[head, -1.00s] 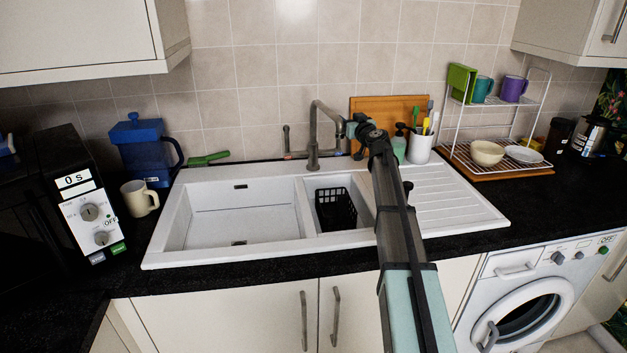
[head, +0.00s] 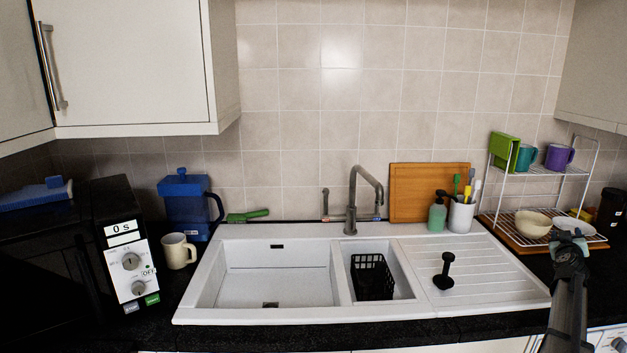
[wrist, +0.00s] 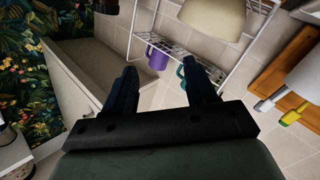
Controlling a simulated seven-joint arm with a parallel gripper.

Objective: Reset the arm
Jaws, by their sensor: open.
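My arm (head: 568,305) reaches up from the lower right in the head view, at the right end of the drainer. My gripper (head: 570,238) is at its far end, in front of the lower shelf of the dish rack, and overlaps the white plate there in the picture. In the wrist view my gripper (wrist: 162,78) shows two dark fingers spread well apart with nothing between them but background. Whether it touches the rack or plate cannot be told.
The wire rack (head: 545,172) holds a cream bowl (head: 533,223), a purple mug (head: 559,157) and a teal mug (head: 526,158). The sink (head: 265,280), tap (head: 352,200) and black basket (head: 371,278) are left of the arm. A black plunger-like item (head: 444,272) stands on the drainer.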

